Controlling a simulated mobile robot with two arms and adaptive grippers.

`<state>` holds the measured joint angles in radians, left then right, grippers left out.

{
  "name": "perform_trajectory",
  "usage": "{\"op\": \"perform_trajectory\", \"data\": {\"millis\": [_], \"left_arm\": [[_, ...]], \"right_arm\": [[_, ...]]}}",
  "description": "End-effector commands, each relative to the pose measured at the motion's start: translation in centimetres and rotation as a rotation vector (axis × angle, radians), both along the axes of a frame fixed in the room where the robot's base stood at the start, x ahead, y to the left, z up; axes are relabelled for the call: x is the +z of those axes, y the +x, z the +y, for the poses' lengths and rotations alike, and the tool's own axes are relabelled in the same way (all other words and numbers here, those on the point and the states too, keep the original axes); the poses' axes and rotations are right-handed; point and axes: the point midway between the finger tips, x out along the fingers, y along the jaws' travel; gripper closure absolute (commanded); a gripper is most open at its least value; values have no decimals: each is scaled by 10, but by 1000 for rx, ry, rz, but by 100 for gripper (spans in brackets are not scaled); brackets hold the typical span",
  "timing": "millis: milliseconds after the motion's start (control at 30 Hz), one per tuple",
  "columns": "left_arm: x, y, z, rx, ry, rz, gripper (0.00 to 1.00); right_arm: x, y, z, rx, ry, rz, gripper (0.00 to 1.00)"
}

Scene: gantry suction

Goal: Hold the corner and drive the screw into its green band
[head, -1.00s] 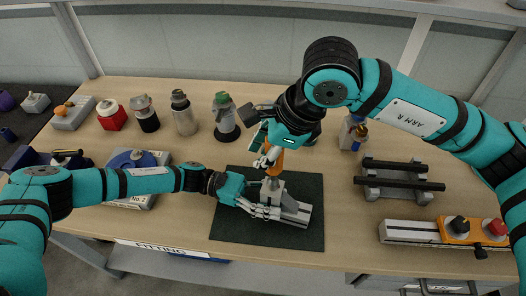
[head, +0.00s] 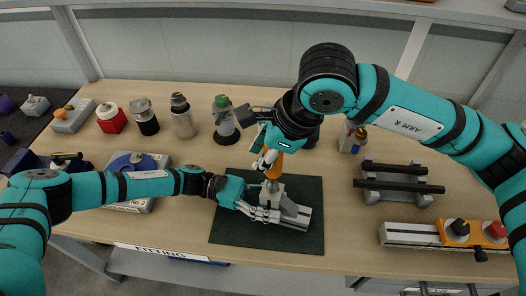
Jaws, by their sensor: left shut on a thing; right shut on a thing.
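A grey metal corner piece (head: 272,193) sits with a light grey slotted profile (head: 297,218) on the dark green mat (head: 230,238). My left gripper (head: 268,213) comes in from the left, low over the mat, and is shut on the corner at its front side. My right gripper (head: 266,162) is above the corner, shut on an orange-handled driver (head: 274,167) that points down at the corner's top. The screw and the green band cannot be made out; the driver's tip is too small to tell whether it touches.
Several bottles stand along the back, including a green-capped one (head: 224,120). A rack with black bars (head: 398,178) and a rail with an orange switch box (head: 456,232) are at the right. The mat's front is clear.

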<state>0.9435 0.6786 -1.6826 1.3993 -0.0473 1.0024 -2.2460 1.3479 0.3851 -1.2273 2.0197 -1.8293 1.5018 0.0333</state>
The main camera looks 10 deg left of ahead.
Motion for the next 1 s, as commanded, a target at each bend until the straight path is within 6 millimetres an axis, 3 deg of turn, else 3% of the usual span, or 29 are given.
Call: {"op": "perform_trajectory", "data": {"millis": [767, 1000], "left_arm": [[1, 1, 0, 0, -2, -2, 100], [1, 1, 0, 1, -1, -2, 100]], "right_arm": [[24, 0, 0, 0, 1, 0, 100], [42, 0, 0, 1, 1, -3, 100]]}}
